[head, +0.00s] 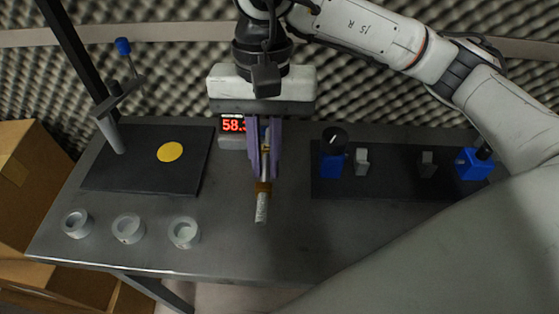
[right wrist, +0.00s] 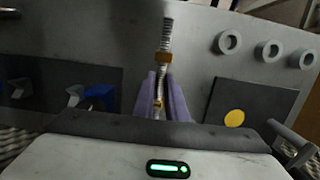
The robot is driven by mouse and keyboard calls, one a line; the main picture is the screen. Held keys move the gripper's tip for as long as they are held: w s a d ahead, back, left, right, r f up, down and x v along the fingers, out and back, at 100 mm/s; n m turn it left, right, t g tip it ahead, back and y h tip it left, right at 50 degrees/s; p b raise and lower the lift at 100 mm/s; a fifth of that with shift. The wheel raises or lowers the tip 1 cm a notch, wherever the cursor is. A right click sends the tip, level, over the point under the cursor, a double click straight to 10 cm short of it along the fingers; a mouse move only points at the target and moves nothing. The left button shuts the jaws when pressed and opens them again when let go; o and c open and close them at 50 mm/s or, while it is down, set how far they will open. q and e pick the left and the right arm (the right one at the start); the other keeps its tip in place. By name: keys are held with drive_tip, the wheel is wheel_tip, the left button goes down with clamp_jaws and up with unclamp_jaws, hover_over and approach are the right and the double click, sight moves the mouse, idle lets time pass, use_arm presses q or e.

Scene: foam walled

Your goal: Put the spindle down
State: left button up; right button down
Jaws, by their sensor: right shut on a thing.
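The spindle (head: 262,208) is a thin rod with a pale grey ribbed end and brass-coloured bands. My right gripper (head: 265,172) is shut on it, with purple fingers on either side. The ribbed end points toward the front of the table in the head view. In the right wrist view the spindle (right wrist: 166,42) sticks out beyond the fingers of the right gripper (right wrist: 162,90). It is over bare grey tabletop; I cannot tell whether it touches it. My left gripper is not in view.
The grey table (head: 250,245) is bare in front. Three grey rings (head: 128,229) stand at front left. A black mat (head: 130,182) bears a yellow disc (head: 170,152) and a stand. A dark board (head: 390,188) with blue blocks (head: 333,163) is at right. A red display (head: 233,125) is behind the gripper.

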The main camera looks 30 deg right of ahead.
sight(267, 183)
wheel_tip(267, 183, down, 7)
drive_tip(key=shift+w+r, duration=0.1)
idle(0.3)
drive_tip(key=shift+f, duration=0.35)
drive_tip(key=c, duration=1.8)
unclamp_jaws()
drive_tip(key=shift+r, duration=0.15)
drive_tip(key=shift+o, duration=0.2)
